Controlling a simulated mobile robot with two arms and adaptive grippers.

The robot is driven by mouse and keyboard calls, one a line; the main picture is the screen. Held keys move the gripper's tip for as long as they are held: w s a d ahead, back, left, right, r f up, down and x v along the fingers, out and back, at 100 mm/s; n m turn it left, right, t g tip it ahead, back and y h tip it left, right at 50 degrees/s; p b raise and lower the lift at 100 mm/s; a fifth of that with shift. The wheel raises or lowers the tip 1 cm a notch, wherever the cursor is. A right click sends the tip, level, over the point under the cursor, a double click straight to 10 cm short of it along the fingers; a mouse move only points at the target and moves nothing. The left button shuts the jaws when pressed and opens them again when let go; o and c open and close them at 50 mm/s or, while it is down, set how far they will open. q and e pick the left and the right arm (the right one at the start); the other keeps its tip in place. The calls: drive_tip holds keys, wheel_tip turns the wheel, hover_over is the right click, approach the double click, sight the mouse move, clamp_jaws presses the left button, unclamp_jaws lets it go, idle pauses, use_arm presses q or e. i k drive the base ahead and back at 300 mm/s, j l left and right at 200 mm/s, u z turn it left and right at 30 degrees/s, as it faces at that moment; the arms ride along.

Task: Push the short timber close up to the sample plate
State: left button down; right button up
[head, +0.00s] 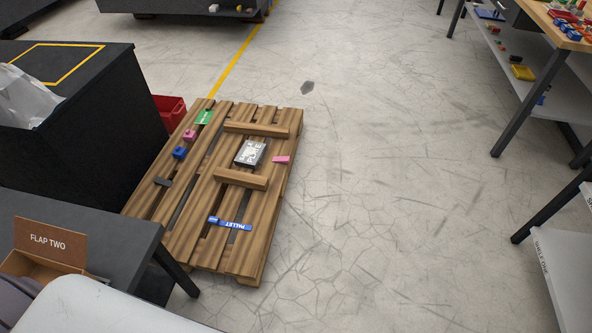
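A wooden pallet (263,225) lies on the floor left of centre. The sample plate (250,153), a dark slab with a white lettered face, lies on the pallet between two timber bars. The short timber (241,179) is the nearer bar, below the plate in the picture. A small gap shows between its far edge and the plate. A slightly longer timber (256,129) lies beyond the plate. The two bars run roughly parallel. Neither of my grippers is in view.
On the pallet are a blue "PALLET" label (230,223), a pink piece (281,160), a green card (204,117) and several small blocks. A dark bench (85,222) and a black block (95,140) stand left. The floor right of the pallet is mostly clear.

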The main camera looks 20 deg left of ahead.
sight(242, 179)
drive_tip(key=i+l+z, duration=0.25)
drive_tip(key=i, duration=0.25)
drive_tip(key=i+l+z, duration=0.25)
drive_tip(key=i, duration=0.25)
drive_tip(key=i+j+u, duration=0.1)
drive_tip(key=i+u, duration=0.35)
drive_tip(key=i+l+u, duration=0.1)
drive_tip(key=i+u, duration=0.35)
drive_tip(key=i, duration=0.25)
